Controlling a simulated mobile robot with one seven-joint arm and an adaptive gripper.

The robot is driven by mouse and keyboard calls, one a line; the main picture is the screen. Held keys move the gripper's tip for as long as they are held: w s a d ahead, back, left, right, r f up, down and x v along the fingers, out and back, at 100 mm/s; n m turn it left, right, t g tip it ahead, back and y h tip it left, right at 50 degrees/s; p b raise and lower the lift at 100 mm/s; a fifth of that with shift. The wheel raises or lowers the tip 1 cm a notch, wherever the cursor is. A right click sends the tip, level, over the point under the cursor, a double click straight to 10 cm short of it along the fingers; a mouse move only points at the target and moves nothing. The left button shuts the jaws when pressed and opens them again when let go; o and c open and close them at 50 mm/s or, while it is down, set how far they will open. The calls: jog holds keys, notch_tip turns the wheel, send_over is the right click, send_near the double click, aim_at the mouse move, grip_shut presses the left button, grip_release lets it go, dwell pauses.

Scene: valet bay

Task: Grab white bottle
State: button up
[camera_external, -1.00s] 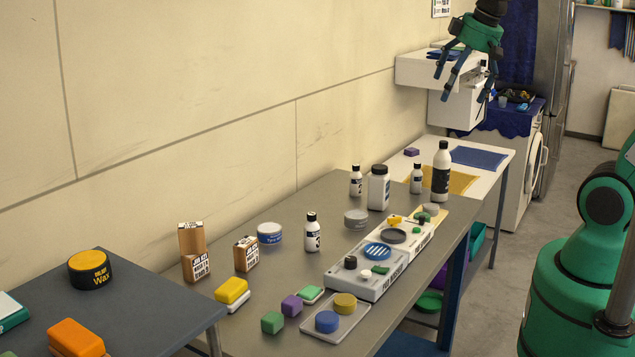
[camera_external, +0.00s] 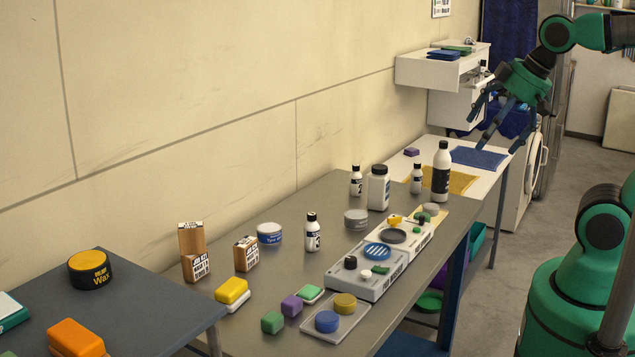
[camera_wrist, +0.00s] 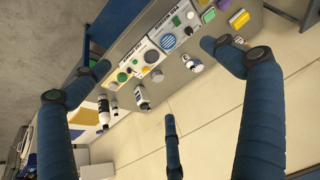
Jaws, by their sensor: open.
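Several white bottles with black caps stand upright on the table. The tall bottle (camera_external: 440,180) has a black label and stands at the far right; it also shows in the wrist view (camera_wrist: 103,115). A wide white bottle (camera_external: 378,190) stands left of it. Small white bottles stand beside these (camera_external: 356,182) (camera_external: 417,183) and nearer the camera (camera_external: 312,238). My gripper (camera_external: 492,135) is open and empty, raised above the far end of the table, up and right of the tall bottle. Its three spread blue fingers show in the wrist view (camera_wrist: 155,85).
A grey tray (camera_external: 345,282) with pads and knobs lies along the table's right side. Cardboard boxes (camera_external: 195,268), tins (camera_external: 269,233) and coloured blocks (camera_external: 272,322) stand nearer the camera. A wall runs along the left. Yellow and blue cloths (camera_external: 478,158) lie at the far end.

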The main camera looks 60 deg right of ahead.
jog(key=c, duration=0.5)
jog(key=shift+c, duration=0.2)
